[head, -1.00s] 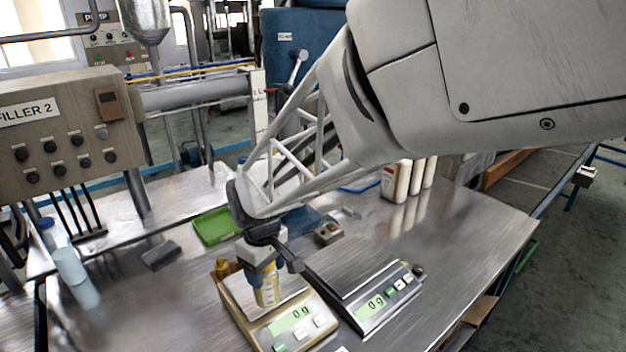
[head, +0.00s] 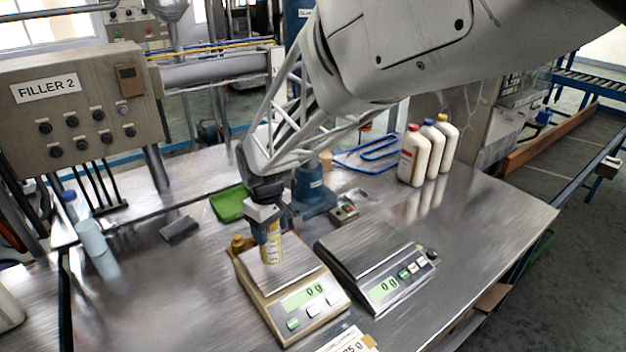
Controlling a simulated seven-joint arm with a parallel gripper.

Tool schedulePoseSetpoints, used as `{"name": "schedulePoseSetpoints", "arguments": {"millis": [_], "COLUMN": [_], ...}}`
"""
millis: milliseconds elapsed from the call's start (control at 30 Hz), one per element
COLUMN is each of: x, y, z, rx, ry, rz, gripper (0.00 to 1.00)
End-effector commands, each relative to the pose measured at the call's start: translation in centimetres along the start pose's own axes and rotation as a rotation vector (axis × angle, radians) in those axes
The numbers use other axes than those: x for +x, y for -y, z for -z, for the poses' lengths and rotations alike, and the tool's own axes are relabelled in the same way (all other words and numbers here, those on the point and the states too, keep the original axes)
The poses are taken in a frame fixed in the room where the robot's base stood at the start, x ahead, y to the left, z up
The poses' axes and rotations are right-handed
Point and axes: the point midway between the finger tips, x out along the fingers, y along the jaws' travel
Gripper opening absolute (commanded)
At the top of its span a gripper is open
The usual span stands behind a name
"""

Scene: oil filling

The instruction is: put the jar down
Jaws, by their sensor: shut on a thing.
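The jar (head: 272,250) is a small container with a yellow and white label, upright over the steel pan of the left scale (head: 293,297). My gripper (head: 268,228) is shut on the jar's upper part from above and hides its top. The left scale has a cream body and reads 0 g. I cannot tell whether the jar's base touches the pan. The right scale (head: 375,270), with a grey body, stands beside it, empty, and also reads 0 g.
A green tray (head: 229,204), a dark block (head: 180,230) and a small button box (head: 345,214) lie on the steel table. Three white bottles (head: 427,155) stand at back right. A small amber-brown item (head: 237,243) is at the left scale's back corner. The table's right side is clear.

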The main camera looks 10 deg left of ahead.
Motion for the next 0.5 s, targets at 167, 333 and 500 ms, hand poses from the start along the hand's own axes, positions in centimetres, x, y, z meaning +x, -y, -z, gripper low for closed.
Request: {"name": "schedulePoseSetpoints", "arguments": {"millis": [167, 333, 500], "x": [1.0, 2.7, 3.4], "y": [0.0, 0.0, 0.0], "z": [0.0, 0.0, 0.0], "rx": [0.0, 0.0, 0.0], "ry": [0.002, 0.001, -0.001], "rz": [0.001, 0.0, -0.001], "gripper": [0.18, 0.18, 0.18]}}
